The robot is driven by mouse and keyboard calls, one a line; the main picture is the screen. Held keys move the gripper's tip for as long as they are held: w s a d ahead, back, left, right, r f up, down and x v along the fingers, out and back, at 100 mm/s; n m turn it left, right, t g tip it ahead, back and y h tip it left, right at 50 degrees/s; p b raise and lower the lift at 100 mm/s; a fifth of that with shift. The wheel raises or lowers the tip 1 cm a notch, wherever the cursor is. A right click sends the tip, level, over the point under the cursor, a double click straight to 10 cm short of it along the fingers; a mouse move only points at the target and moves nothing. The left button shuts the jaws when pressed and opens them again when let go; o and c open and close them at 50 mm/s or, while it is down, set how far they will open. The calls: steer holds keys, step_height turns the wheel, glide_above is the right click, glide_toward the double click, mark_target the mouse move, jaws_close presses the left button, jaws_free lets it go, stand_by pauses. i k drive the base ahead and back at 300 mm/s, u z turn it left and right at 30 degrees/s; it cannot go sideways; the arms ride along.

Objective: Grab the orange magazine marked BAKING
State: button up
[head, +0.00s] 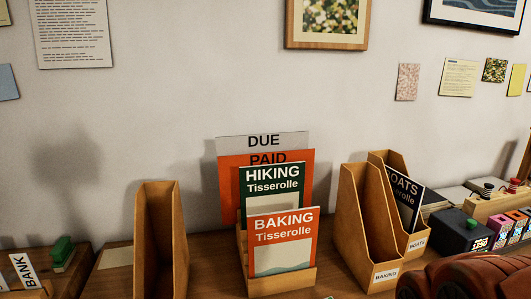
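The orange magazine marked BAKING (283,243) stands upright at the front of a wooden step rack (272,287). Its cover reads "BAKING Tisserolle" in white, with a pale blue-grey area at the bottom. Directly behind it is a green HIKING magazine (258,182), partly covered by it. Behind that stand an orange sheet marked PAID (227,190) and a grey sheet marked DUE (262,141). My gripper is not in view.
An empty wooden file holder (160,240) stands left of the rack. To the right are a holder labelled BAKING (355,230) and one labelled BOATS (384,161) with a dark magazine (404,197). A reddish-brown object (470,278) fills the lower right corner.

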mark_target(282, 241)
steer(key=k, duration=0.5)
steer(key=z, duration=1.8)
steer(key=i, duration=1.05)
steer(key=u, duration=1.75)
